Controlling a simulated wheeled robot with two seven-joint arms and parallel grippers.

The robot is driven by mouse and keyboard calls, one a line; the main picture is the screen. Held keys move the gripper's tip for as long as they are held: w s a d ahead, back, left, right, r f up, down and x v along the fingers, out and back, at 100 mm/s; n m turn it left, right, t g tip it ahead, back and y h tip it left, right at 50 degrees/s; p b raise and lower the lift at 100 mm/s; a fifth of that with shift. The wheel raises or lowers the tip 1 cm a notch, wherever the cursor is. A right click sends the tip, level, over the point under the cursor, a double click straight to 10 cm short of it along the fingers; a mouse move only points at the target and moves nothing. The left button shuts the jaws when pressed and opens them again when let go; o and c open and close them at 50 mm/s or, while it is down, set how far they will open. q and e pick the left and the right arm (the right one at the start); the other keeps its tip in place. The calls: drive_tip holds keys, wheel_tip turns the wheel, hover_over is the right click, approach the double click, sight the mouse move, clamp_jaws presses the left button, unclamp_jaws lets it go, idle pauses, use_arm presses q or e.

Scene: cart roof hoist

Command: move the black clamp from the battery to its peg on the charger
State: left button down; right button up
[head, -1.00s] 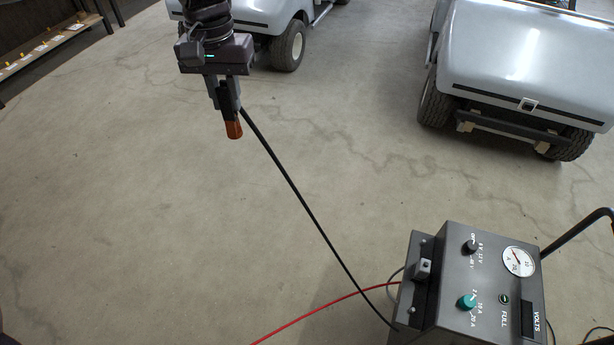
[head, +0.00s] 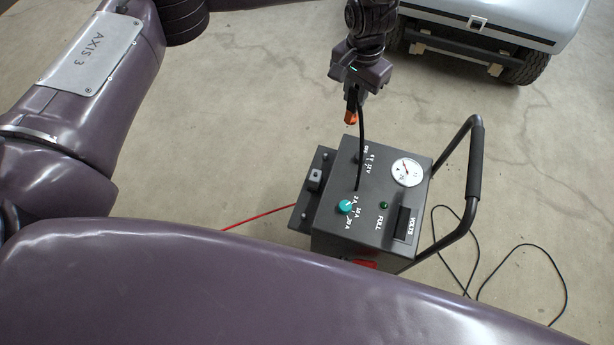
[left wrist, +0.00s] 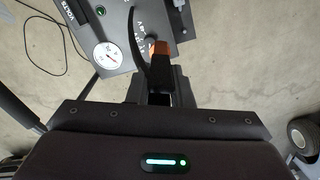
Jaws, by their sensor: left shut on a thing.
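My left gripper (head: 353,97) is shut on the black clamp (head: 351,115), whose tip shows orange. It holds the clamp in the air above the far side of the charger (head: 370,185). A black cable hangs from the clamp across the charger's panel. The clamp (left wrist: 158,66) also shows in the left wrist view, with the charger's panel (left wrist: 120,20) beyond it. A bracket with a small grey block (head: 315,178) is on the charger's left side; I cannot tell for sure which part is the peg. The battery and my right gripper are not in view.
A golf cart (head: 490,30) stands at the back right. The charger's handle (head: 475,165) rises on its right. A red cable (head: 262,216) runs left along the floor, and a black cord (head: 520,255) lies on the right. My purple arm links cover the left and front.

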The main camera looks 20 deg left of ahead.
use_arm(q)
drive_tip(key=s+f+n+p, duration=0.1)
drive_tip(key=s+f, duration=0.3)
drive_tip(key=f, duration=0.5)
drive_tip(key=s+f+n+p, duration=0.1)
drive_tip(key=s+f+n, duration=0.15)
drive_tip(key=f, duration=0.55)
drive_tip(key=s+a+f+n+p, duration=0.1)
drive_tip(key=s+a+f, duration=0.6)
drive_tip(key=s, duration=0.1)
drive_tip(key=shift+s+a+f, duration=0.15)
drive_tip(key=shift+s+f, duration=0.05)
drive_tip(key=shift+f, duration=0.1)
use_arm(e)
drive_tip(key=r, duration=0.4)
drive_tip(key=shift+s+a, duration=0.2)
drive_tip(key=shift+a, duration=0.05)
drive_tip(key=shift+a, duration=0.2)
use_arm(q)
drive_tip(key=f+b, duration=0.1)
drive_tip(key=f, duration=0.2)
drive_tip(key=f+b, duration=0.2)
drive_tip(key=f, duration=0.1)
drive_tip(key=shift+s, duration=0.2)
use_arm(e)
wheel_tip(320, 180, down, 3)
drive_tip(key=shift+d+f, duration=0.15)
